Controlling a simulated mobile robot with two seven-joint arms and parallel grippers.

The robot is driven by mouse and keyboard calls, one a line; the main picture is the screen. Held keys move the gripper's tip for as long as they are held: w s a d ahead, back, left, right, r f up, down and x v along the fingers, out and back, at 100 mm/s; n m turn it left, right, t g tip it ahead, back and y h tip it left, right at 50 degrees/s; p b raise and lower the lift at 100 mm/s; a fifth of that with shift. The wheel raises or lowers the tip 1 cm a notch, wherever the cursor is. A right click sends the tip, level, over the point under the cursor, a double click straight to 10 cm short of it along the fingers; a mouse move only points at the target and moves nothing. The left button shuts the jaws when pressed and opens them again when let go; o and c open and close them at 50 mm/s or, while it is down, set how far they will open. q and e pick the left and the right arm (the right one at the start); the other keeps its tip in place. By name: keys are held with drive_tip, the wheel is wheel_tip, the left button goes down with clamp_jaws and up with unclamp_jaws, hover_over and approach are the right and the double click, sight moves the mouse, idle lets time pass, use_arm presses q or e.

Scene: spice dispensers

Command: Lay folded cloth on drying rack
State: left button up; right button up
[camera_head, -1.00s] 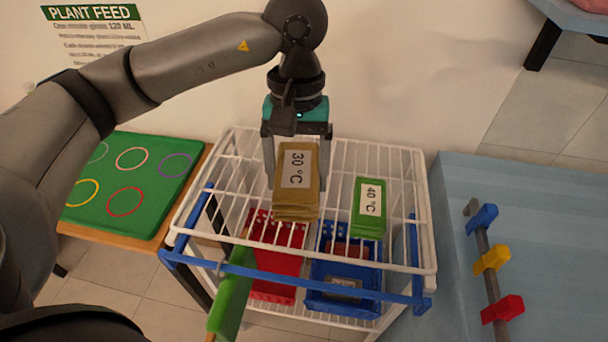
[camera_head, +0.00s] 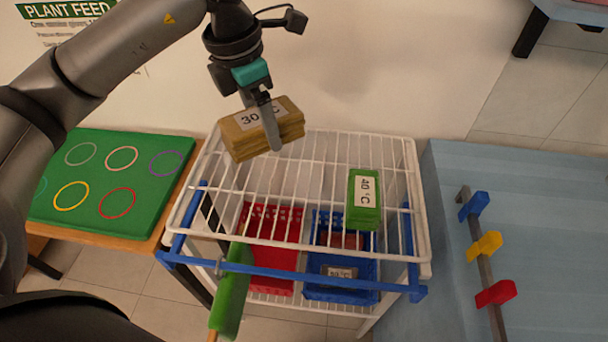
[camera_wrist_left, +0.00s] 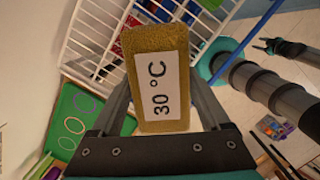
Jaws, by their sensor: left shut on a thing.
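A folded yellow-brown cloth (camera_head: 290,118) with a white "30 °C" label is held by my left gripper (camera_head: 272,128), which is shut on it. The cloth is over the back left part of the white wire drying rack (camera_head: 305,185); I cannot tell whether it touches the wires. In the left wrist view the cloth (camera_wrist_left: 158,110) sits between the two fingers. A folded green cloth (camera_head: 363,200) labelled "40 °C" lies on the right part of the rack top. My right gripper does not show in the head view; a dark gripper (camera_wrist_left: 268,45) shows at the right of the wrist view.
Red (camera_head: 268,245) and blue (camera_head: 342,275) baskets stand below the rack top. A green stick-like thing (camera_head: 230,290) is at the rack's front left. A green board with rings (camera_head: 110,185) is left, a blue surface with coloured hooks (camera_head: 484,246) right.

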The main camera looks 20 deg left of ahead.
sight(249, 107)
use_arm(q)
drive_tip(key=n, duration=0.2)
drive_tip(key=a+n, duration=0.1)
drive_tip(key=n, duration=0.1)
drive_tip(key=r+n, duration=0.1)
drive_tip(key=n, duration=0.1)
drive_tip(key=shift+w+a+y, duration=0.3)
drive_tip(key=shift+w+y, duration=0.1)
drive_tip(key=n, duration=0.2)
drive_tip(key=a+n, duration=0.1)
drive_tip(key=shift+w+r+n+y, duration=0.15)
drive_tip(key=shift+r+n+y, duration=0.15)
drive_tip(key=shift+n, duration=0.1)
wheel_tip(249, 107, down, 20)
drive_tip(key=shift+a+r+b, duration=0.1)
drive_tip(key=shift+b, duration=0.95)
use_arm(e)
drive_tip(key=shift+w+a+f, duration=0.15)
drive_tip(key=shift+w+f, duration=0.05)
drive_tip(key=shift+f, duration=0.85)
use_arm(q)
drive_tip(key=shift+f, duration=0.2)
drive_tip(key=o, duration=1.3)
use_arm(e)
drive_tip(key=shift+f, duration=0.1)
use_arm(q)
drive_tip(key=shift+r, duration=0.1)
